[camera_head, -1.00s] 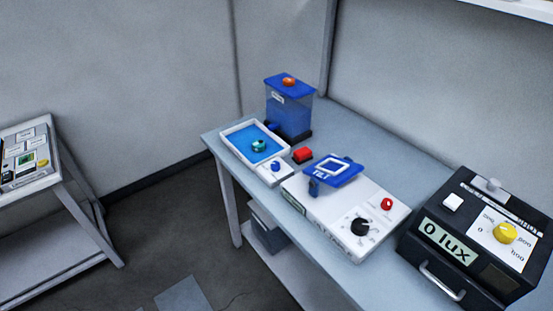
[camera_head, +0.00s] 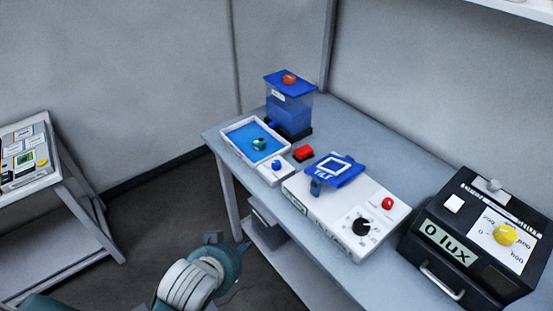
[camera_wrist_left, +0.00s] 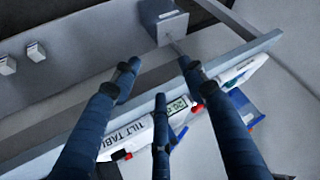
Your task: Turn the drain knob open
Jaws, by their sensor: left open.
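A small blue knob (camera_head: 276,164) sits on the front of a white tray (camera_head: 228,139) holding blue liquid; it looks like the drain knob. A teal round object (camera_head: 259,144) is in the tray. My left gripper (camera_head: 228,243) is low in the head view, in front of and below the table edge, apart from the knob. In the left wrist view its dark blue fingers (camera_wrist_left: 158,75) are spread and empty. The knob cannot be made out clearly there. My right gripper is not in view.
A blue-filled tank (camera_head: 290,113) with an orange knob stands behind the tray. The table edge (camera_wrist_left: 200,78) crosses the left wrist view.

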